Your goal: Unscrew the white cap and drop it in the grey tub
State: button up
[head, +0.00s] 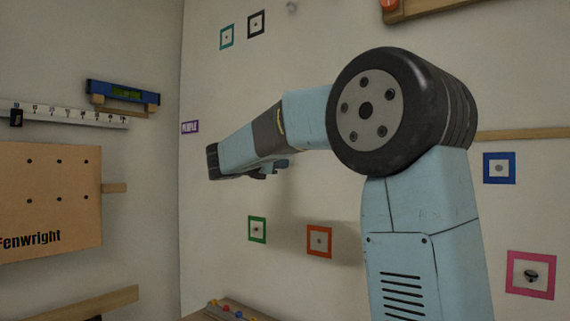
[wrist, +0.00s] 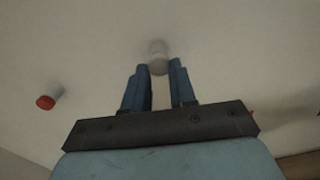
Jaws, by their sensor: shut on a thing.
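In the wrist view a pale white cap (wrist: 158,54) on the light wall sits between the tips of my gripper (wrist: 158,68). The two blue fingers are shut on it, one on each side. Its lower part is partly in shade, and I cannot tell whether it is still threaded on. I see no grey tub in either view.
A red-ended peg (wrist: 46,101) sticks out left of my gripper. On the wall are green (head: 257,229), orange (head: 319,240), blue (head: 499,167) and pink (head: 531,290) frames. A wooden board (head: 45,200) and a blue level (head: 123,92) are at left.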

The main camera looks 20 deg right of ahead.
jog(key=n, duration=0.5)
jog(key=shift+s, duration=0.1)
dwell(0.5)
jog(key=n, duration=0.5)
jog(key=shift+s, duration=0.1)
jog(key=o, duration=0.7)
